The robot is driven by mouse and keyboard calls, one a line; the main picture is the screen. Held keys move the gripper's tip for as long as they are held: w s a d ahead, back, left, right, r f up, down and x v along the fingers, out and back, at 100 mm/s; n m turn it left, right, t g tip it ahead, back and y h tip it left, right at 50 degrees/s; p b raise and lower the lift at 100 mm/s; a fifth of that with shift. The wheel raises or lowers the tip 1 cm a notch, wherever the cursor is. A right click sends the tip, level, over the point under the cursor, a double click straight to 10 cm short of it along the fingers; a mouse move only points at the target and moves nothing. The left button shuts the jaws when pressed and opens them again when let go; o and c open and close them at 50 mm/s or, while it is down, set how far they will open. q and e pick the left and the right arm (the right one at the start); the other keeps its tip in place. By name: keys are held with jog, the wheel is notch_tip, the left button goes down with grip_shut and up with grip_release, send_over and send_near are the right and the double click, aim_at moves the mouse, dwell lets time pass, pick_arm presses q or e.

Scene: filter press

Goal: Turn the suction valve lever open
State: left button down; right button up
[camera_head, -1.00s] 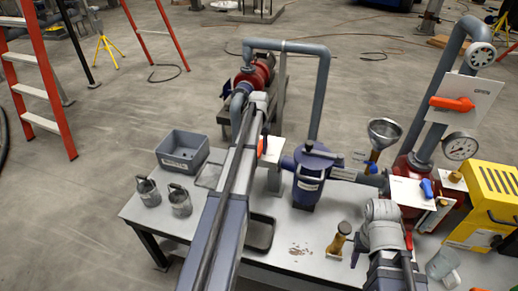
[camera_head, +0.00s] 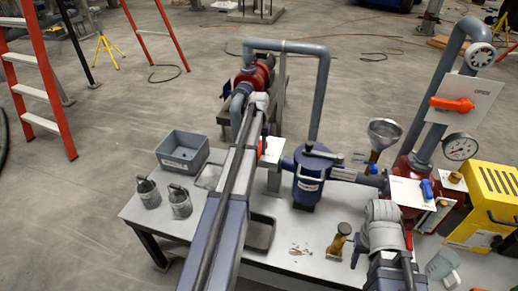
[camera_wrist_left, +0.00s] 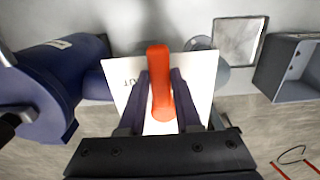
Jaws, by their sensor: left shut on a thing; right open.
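The orange suction valve lever (camera_wrist_left: 160,82) stands in front of a white label plate (camera_wrist_left: 206,75) in the left wrist view. My left gripper (camera_wrist_left: 161,98) is shut on the lever, with one dark finger on each side of it. In the head view only a sliver of the lever and part of its white plate (camera_head: 273,151) show beside my left arm, which hides the rest and the left gripper. My right gripper (camera_head: 382,246) is at the lower right of the head view, open, its fingertips largely hidden by its own wrist.
A blue strainer pot (camera_head: 309,185) stands right of the valve. Another orange lever (camera_head: 452,104) sits on a plate marked OPEN, above a gauge (camera_head: 460,147).

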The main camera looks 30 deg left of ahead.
pick_arm(q)
jog(key=shift+a, duration=0.15)
dwell(0.5)
jog(key=w+a+m, duration=0.1)
jog(key=a+m, duration=0.1)
jog(key=m, duration=0.2)
jog(key=a+m, duration=0.2)
jog(key=m, duration=0.3)
jog(key=w+a+m, duration=0.1)
jog(key=a+m, duration=0.1)
jog(key=m, duration=0.2)
jog(key=shift+w+a+m, duration=0.25)
jog(key=shift+w+m, duration=0.1)
jog(key=shift+m, duration=0.05)
jog(key=shift+w+a+m, duration=0.2)
jog(key=shift+w+m, duration=0.3)
jog(key=shift+m, duration=0.5)
jog(key=shift+w+a+m, duration=0.2)
jog(key=shift+w+m, duration=0.25)
jog(key=shift+m, duration=0.55)
jog(key=c, duration=0.6)
grip_release()
jog(key=shift+r, duration=0.1)
